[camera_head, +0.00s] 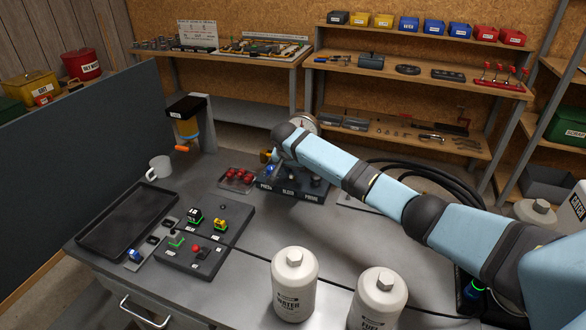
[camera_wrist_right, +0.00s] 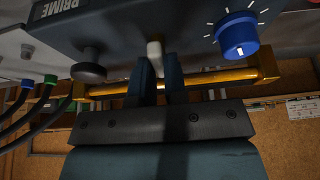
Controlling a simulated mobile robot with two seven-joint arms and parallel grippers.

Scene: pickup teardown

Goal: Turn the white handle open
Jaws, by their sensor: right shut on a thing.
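The white handle (camera_wrist_right: 155,50) sticks out from the dark panel marked PRIME in the right wrist view. My right gripper (camera_wrist_right: 161,66) has its dark fingers shut on this handle, and they partly cover it. In the head view my right gripper (camera_head: 274,156) reaches the dark unit (camera_head: 279,190) at the middle of the bench, whose front edge carries several labels. There the handle is hidden behind my arm. My left gripper is not in view.
A blue knob (camera_wrist_right: 238,36) and a dark round knob (camera_wrist_right: 88,64) flank the handle. A brass bar (camera_wrist_right: 220,78) runs behind the fingers. Two white bottles (camera_head: 295,290) (camera_head: 377,302) stand at the bench front. A black tray (camera_head: 82,240) and a mug (camera_head: 159,168) are left.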

